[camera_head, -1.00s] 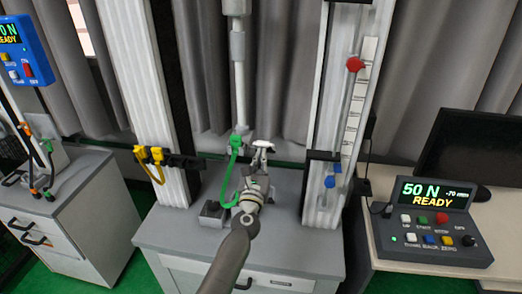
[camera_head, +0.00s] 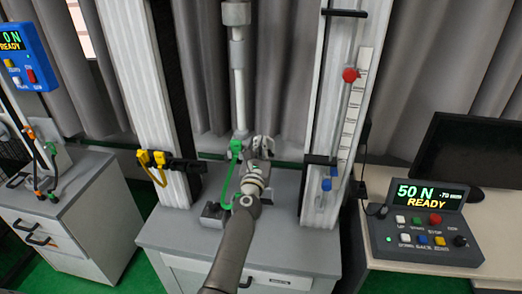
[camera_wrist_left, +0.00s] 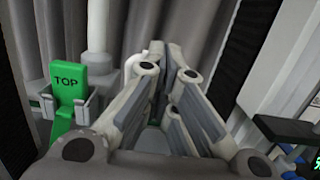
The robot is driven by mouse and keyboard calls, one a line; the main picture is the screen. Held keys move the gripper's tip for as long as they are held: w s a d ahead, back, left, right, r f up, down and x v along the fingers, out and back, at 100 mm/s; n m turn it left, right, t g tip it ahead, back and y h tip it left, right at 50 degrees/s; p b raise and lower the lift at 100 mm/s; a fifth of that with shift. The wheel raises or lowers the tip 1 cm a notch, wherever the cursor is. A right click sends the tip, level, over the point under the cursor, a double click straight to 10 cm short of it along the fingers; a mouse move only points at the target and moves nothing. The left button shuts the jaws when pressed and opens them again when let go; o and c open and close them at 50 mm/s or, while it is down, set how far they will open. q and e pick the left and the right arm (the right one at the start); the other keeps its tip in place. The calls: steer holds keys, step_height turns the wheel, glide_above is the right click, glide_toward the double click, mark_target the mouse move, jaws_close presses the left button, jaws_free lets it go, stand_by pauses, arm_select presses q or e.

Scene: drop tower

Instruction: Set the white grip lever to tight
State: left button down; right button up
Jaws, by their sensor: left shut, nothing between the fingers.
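My left gripper (camera_head: 263,144) is shut and empty, at the right side of the upper grip below the central rod. In the left wrist view its fingers (camera_wrist_left: 168,52) come together. A white rounded piece (camera_wrist_left: 136,63), probably the white grip lever, shows just behind the left finger and is mostly hidden. I cannot tell whether the finger touches it, or which way the lever is set. The green TOP tag (camera_wrist_left: 67,86) is left of the fingers; it also shows in the head view (camera_head: 236,147). My right gripper is not in view.
Pale columns flank the grip; the right one has a red knob (camera_head: 351,75) and a blue knob (camera_head: 327,184). Yellow clips (camera_head: 151,158) hang on the left column. A control box (camera_head: 430,222) reading 50 N READY stands at right. A monitor (camera_head: 472,160) is behind it.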

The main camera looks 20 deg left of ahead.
arm_select(q)
steer(key=shift+w+a+r, duration=0.15)
steer(key=shift+w+r, duration=0.4)
steer(key=shift+w, duration=0.1)
stand_by(0.4)
stand_by(1.0)
